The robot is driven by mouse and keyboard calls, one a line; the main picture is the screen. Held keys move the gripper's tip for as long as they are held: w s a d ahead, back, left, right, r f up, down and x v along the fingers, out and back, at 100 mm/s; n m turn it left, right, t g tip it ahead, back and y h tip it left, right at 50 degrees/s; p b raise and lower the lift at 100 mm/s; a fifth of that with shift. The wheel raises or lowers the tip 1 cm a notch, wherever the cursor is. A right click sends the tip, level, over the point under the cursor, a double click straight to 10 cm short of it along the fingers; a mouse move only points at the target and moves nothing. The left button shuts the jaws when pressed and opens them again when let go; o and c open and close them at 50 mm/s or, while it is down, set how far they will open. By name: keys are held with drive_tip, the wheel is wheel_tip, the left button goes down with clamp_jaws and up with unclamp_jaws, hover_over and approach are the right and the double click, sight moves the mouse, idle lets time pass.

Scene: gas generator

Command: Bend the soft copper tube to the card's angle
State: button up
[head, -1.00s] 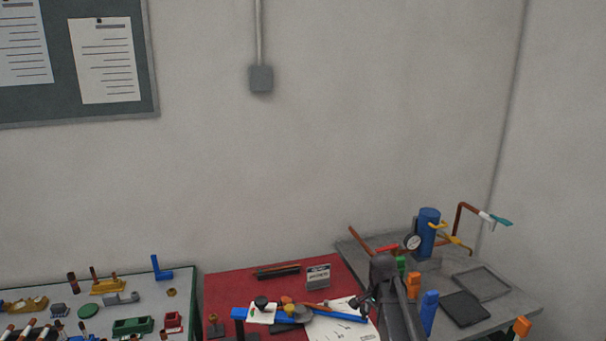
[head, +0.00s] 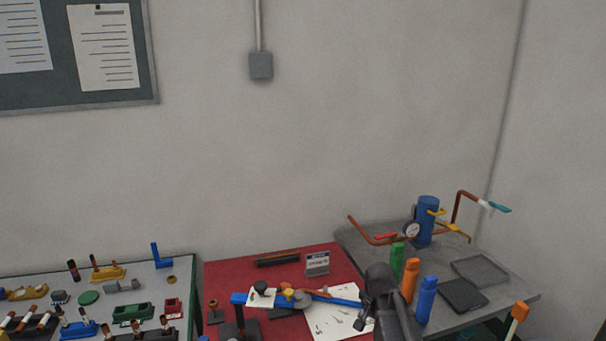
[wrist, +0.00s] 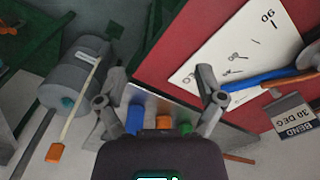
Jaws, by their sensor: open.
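A copper tube (head: 322,294) lies in a bender with a blue arm (head: 346,302) on the red mat (head: 228,272). Whether the tube has a bend is too small to tell. In the wrist view, the blue arm (wrist: 252,80) and the tube (wrist: 288,79) enter from the right. The small card (head: 317,263) stands behind the bender; in the wrist view the card (wrist: 294,122) reads BEND 30 DEG, upside down. My gripper (wrist: 160,82) is open and empty, apart from the blue arm; the head view shows it mostly from behind.
A white sheet with angle marks (head: 335,325) lies under the bender's arm. A grey bench (head: 500,292) with trays and a blue cylinder (head: 427,222) is further right.

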drive_tip(key=s+a+f+n+b, duration=0.1)
drive_tip(key=s+f+n, duration=0.1)
drive_tip(key=s, duration=0.3)
drive_tip(key=s+a+f+n+b, duration=0.1)
drive_tip(key=s+f+n+b, duration=0.1)
drive_tip(key=s+n, duration=0.3)
drive_tip(key=shift+s+a+b, duration=0.3)
drive_tip(key=shift+s, duration=0.1)
